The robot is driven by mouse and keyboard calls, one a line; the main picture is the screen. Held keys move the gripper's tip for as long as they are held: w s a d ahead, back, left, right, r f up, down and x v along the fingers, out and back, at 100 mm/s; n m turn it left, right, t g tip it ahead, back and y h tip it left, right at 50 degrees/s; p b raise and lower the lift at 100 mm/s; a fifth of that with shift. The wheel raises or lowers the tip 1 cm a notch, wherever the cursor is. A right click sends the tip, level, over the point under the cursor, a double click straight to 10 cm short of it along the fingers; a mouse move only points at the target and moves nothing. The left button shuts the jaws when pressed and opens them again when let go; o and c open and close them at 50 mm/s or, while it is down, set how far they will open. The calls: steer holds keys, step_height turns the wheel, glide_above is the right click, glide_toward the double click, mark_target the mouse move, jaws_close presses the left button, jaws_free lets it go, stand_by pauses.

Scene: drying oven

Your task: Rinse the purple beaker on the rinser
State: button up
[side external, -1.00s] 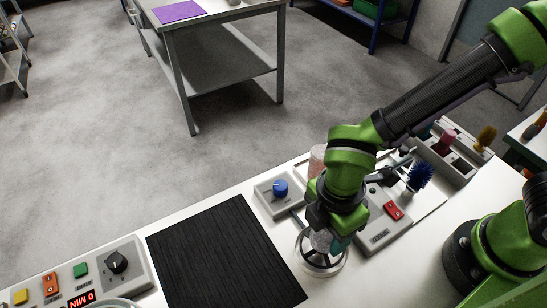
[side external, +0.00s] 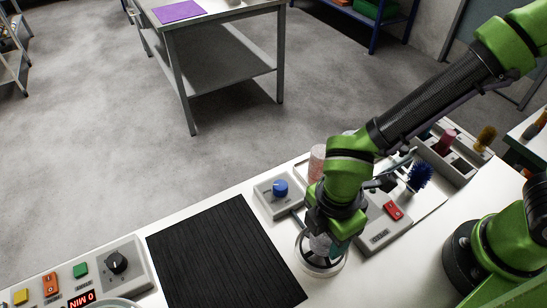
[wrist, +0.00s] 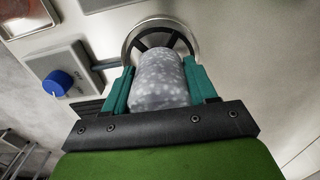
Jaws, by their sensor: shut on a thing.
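My gripper (wrist: 160,92) is shut on a speckled, greyish-purple translucent beaker (wrist: 160,82), with one teal finger on each side of it. In the side view the beaker (side external: 319,243) is low over the rinser (side external: 341,264), mostly behind my gripper (side external: 328,243). The rinser is a round metal ring with dark spokes, and its rim (wrist: 127,50) shows beyond the beaker in the wrist view. I cannot tell whether the beaker touches the rinser or which way its mouth faces. A grey box with a blue knob (side external: 280,188) is joined to the rinser by a pipe.
A black mat (side external: 225,255) lies left of the rinser. A pink speckled cylinder (side external: 317,160) stands behind my gripper. A panel with a red switch (side external: 393,210) and a blue brush (side external: 420,176) are to the right. A control panel (side external: 135,262) is at the left.

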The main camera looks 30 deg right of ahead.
steer(key=shift+f, duration=0.2)
steer(key=shift+f, duration=0.85)
stand_by(2.0)
stand_by(1.3)
steer(key=shift+r, duration=1.95)
steer(key=shift+r, duration=1.4)
